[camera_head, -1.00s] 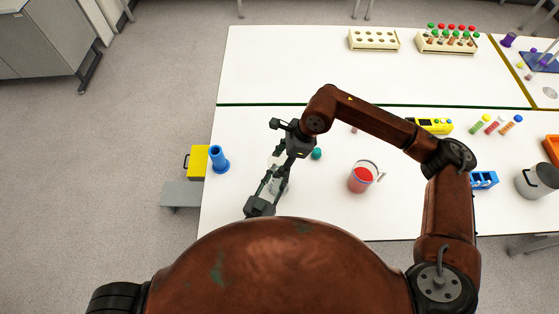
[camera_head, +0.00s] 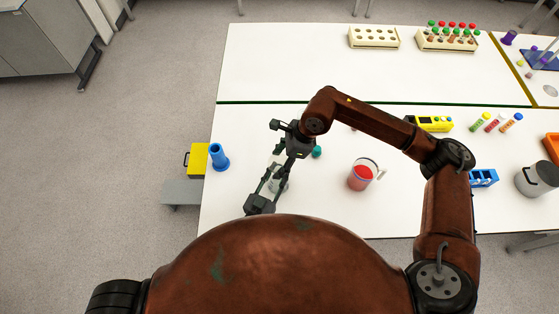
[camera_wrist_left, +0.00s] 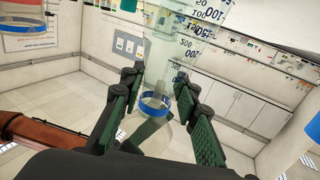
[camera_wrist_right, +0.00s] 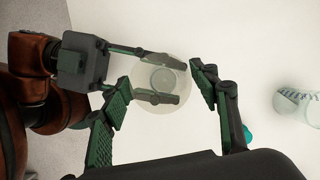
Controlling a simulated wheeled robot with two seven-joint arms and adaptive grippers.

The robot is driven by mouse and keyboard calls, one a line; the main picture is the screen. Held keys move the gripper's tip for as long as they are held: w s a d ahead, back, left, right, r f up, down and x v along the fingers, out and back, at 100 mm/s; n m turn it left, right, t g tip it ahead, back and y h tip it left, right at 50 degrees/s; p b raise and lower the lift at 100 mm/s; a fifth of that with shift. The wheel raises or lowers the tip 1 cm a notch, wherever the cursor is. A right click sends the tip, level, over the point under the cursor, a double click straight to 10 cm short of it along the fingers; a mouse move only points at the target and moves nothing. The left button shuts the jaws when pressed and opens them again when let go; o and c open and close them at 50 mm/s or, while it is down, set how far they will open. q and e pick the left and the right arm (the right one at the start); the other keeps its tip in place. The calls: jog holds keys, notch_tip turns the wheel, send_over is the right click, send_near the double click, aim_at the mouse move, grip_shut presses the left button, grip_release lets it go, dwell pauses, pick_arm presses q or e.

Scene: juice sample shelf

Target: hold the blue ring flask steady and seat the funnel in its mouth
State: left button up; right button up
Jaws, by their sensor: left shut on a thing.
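The clear flask (camera_wrist_left: 168,55) shows upside down in the left wrist view, with graduations and a blue ring (camera_wrist_left: 155,109). My left gripper (camera_wrist_left: 158,76) is shut on it; in the head view this gripper (camera_head: 275,178) is at the table's front left. A clear cone, apparently the funnel (camera_wrist_left: 155,138), is at the ring end. From above, the funnel's round outline (camera_wrist_right: 177,105) shows over my left fingers. My right gripper (camera_wrist_right: 160,74) is open around this outline, and I cannot tell whether it touches. It also shows in the head view (camera_head: 284,148). How deep the stem sits is hidden.
A teal ball-like object (camera_head: 317,152) lies just right of the grippers. A jug of red liquid (camera_head: 360,178) stands farther right. A blue cylinder (camera_head: 219,157) stands at the table's left edge.

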jog(key=shift+o, duration=1.4)
jog(key=v, duration=1.2)
pick_arm(q)
jog(key=o, duration=1.3)
